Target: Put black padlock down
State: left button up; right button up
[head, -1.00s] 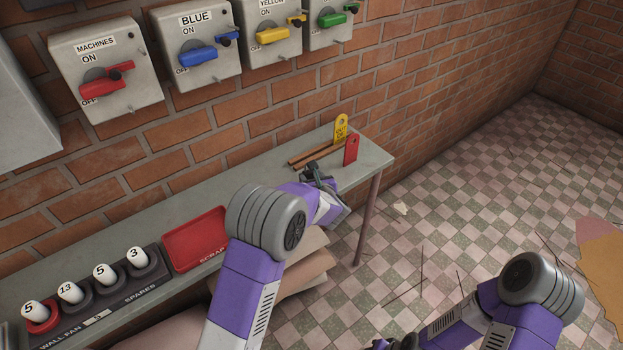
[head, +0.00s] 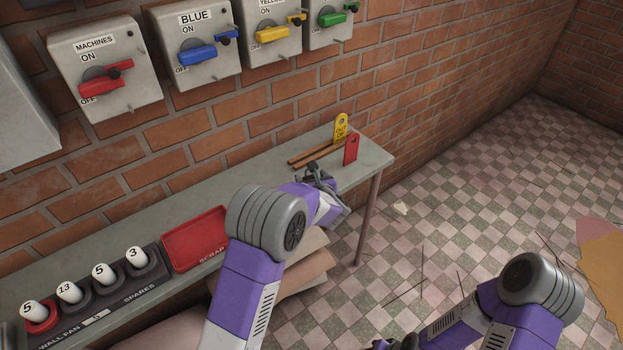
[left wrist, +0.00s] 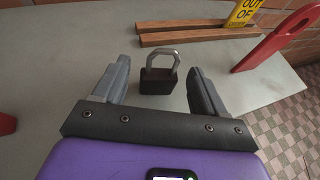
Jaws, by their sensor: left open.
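The black padlock (left wrist: 158,82) stands on the grey shelf with its silver shackle up, in the left wrist view. My left gripper (left wrist: 158,80) is open, with one finger on each side of the padlock and a visible gap to both. In the head view my left gripper (head: 318,178) is low over the right part of the shelf and hides the padlock. My right arm is at the lower right of the head view; its gripper (head: 392,343) is cut off by the bottom edge, so its jaws cannot be read.
Two wooden strips (head: 318,152), a yellow tag (head: 341,128) and a red tag (head: 351,150) are just beyond the left gripper. A red scrap tray (head: 195,238) and a spares rack (head: 110,290) are to the left. Switch boxes (head: 105,70) hang on the brick wall.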

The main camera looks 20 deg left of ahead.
pick_arm(q)
jog(key=r+p+v, duration=0.1)
jog(key=p+v, duration=0.2)
jog(key=v, duration=0.8)
jog(key=s+a+f+n+g+h, duration=0.25)
jog(key=s+f+n+g, duration=0.7)
jog(key=s+f, duration=0.9)
jog(key=s+d+f+n+h, duration=0.3)
jog(key=s+f+n+h, duration=0.1)
jog(key=n, duration=0.7)
jog(key=s+d+f+n+g+h, duration=0.1)
jog(key=s+f+n+h, duration=0.3)
jog(key=n, duration=0.8)
jog(key=s+d+f, duration=0.1)
jog(key=s, duration=0.1)
jog(key=shift+s+d+f, duration=0.25)
jog(key=shift+s+d, duration=0.05)
jog(key=shift+d, duration=0.1)
jog(key=shift+g, duration=0.25)
